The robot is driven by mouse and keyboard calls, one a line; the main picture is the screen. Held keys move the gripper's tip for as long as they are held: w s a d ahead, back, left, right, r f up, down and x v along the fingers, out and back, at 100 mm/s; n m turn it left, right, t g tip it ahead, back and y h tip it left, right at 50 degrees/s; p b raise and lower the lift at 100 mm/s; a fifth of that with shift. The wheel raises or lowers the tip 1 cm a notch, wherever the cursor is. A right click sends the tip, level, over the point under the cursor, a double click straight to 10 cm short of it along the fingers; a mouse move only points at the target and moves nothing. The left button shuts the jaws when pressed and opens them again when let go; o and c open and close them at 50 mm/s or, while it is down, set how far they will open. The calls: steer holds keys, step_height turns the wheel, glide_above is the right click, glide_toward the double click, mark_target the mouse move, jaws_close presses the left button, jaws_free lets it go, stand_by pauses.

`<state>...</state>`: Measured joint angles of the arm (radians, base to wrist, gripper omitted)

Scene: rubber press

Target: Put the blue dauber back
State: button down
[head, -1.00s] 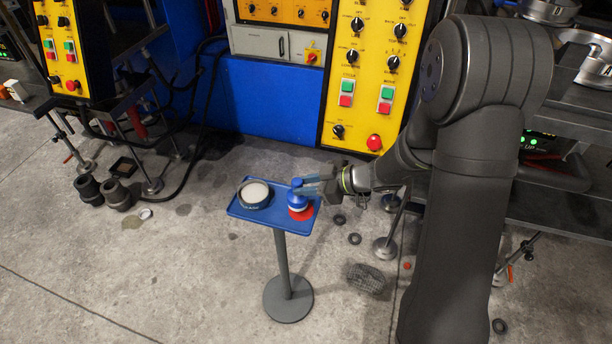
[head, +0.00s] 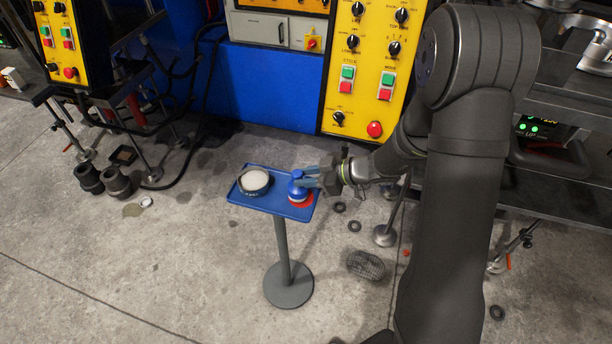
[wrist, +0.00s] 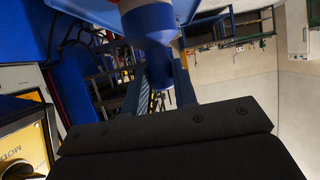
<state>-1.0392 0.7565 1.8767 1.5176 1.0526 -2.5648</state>
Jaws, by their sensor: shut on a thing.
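The blue dauber (head: 297,184) stands upright at the right end of the small blue tray (head: 250,204), over a red round spot (head: 306,201). My gripper (head: 304,179) reaches in from the right and is shut on the dauber's upper part. In the wrist view the dauber (wrist: 150,22) shows large between the fingers, with a pale band near the top edge. Whether its base touches the red spot is hard to tell.
The tray rests on a grey post with a round base (head: 289,285). A yellow control panel (head: 369,75) stands behind. A mesh piece and dark rings lie on the floor.

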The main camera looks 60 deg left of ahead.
steer(key=shift+f, duration=0.45)
steer(key=c, duration=1.1)
jaws_free()
steer(key=shift+w, duration=0.1)
steer(key=v, duration=1.2)
steer(key=shift+s+f, duration=0.1)
steer(key=shift+s, duration=0.1)
